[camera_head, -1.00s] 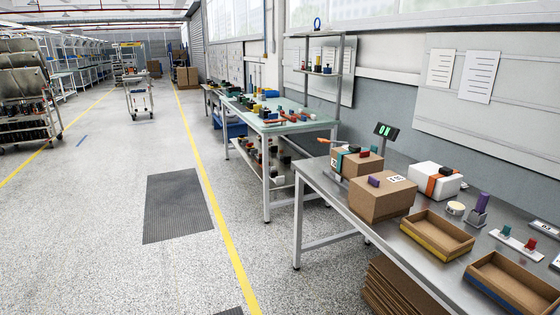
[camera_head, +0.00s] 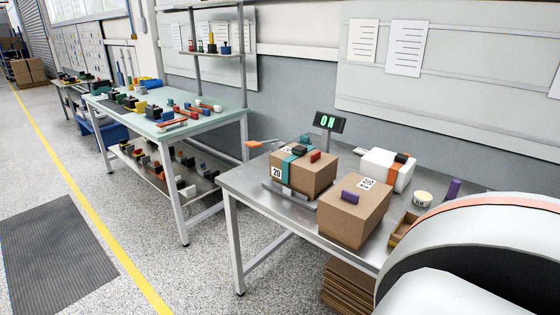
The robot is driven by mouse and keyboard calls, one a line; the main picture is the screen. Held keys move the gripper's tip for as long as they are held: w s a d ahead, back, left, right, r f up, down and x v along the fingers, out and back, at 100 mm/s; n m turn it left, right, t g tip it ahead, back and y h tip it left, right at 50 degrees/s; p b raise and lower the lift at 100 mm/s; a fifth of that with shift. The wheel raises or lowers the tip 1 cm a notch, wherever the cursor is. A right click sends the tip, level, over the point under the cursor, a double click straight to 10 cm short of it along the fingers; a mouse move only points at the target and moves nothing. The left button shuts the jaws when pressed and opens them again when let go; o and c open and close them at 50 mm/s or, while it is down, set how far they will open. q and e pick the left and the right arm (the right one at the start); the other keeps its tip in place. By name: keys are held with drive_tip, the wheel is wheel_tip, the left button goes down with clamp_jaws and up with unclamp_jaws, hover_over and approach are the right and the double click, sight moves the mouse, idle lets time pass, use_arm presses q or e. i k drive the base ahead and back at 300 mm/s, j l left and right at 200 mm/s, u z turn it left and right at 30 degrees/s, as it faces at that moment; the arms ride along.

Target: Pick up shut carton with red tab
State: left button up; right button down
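A shut brown carton (camera_head: 319,179) sits on the scale (camera_head: 290,199) at the back left of the metal bench. It has a teal strap, a label reading 20, a red tab (camera_head: 315,155) and a small black piece on top. In front and to its right is another shut brown carton (camera_head: 361,218) with a purple tab (camera_head: 350,197). A white box (camera_head: 377,166) with an orange band and a black piece stands behind them. A white arm part of mine fills the lower right and hides that end of the bench. Neither gripper shows.
A display (camera_head: 331,122) with green characters stands behind the cartons. A small round tub (camera_head: 422,199) and part of a brown tray (camera_head: 403,231) show beside my arm. Flat cardboard (camera_head: 347,288) is stacked under the bench.

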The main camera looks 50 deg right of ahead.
sight(310, 175)
drive_tip(key=i, duration=1.45)
drive_tip(key=i+j+z, duration=0.1)
drive_tip(key=i+z, duration=0.2)
drive_tip(key=i, duration=0.2)
drive_tip(key=i+j+z, duration=0.3)
drive_tip(key=i, duration=0.2)
drive_tip(key=l+z, duration=0.1)
drive_tip(key=z, duration=1.5)
